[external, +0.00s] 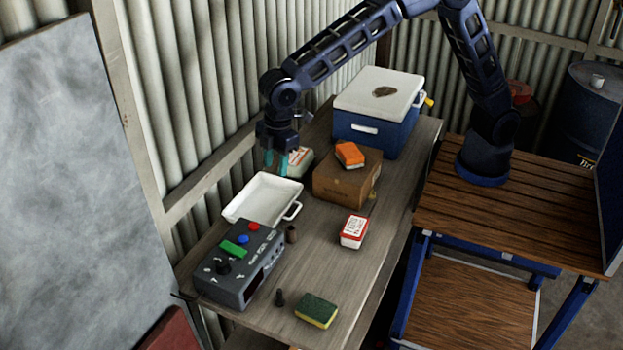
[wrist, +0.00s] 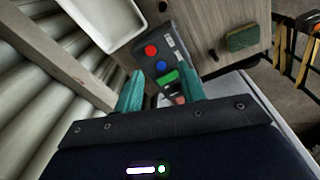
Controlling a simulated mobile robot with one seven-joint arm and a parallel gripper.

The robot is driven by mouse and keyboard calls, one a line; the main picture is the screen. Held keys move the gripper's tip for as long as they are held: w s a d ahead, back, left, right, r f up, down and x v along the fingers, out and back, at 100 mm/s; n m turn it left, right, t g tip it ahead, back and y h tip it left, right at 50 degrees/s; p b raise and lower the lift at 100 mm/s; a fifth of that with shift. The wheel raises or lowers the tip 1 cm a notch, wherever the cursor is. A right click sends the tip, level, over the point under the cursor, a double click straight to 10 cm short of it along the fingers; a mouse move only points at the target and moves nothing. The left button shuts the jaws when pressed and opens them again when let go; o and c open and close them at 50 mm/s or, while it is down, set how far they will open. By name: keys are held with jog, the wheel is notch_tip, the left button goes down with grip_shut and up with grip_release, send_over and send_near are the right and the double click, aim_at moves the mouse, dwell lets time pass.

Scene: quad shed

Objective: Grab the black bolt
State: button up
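The black bolt (external: 280,298) is a small dark piece standing on the table near its front end. It is between the grey control box and the sponge. In the wrist view it is a small dark spot (wrist: 213,54) beside the box. My gripper (external: 276,168) is above the back left of the table, behind the white tray and far from the bolt. Its teal fingers (wrist: 160,88) are apart with nothing seen between them, and the control box shows beyond them.
The control box (external: 236,277) stands left of the bolt, the sponge (external: 317,310) right of it. Corrugated wall borders the left.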

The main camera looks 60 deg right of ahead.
jog(key=s+a+f+n, duration=0.2)
jog(key=s+a+f, duration=0.2)
jog(key=a+f, duration=0.5)
jog(key=n, duration=0.2)
send_near(280, 286)
jog(key=shift+w+a+f+g+h, duration=0.15)
jog(key=shift+w+g+h, duration=0.15)
jog(key=shift+w+g, duration=0.15)
jog(key=shift+s+a+f, duration=0.1)
jog(key=shift+a+f, duration=0.05)
jog(key=shift+f, duration=0.3)
notch_tip(280, 286, down, 10)
jog(key=shift+s+f, duration=0.1)
jog(key=shift+c, duration=0.2)
grip_shut()
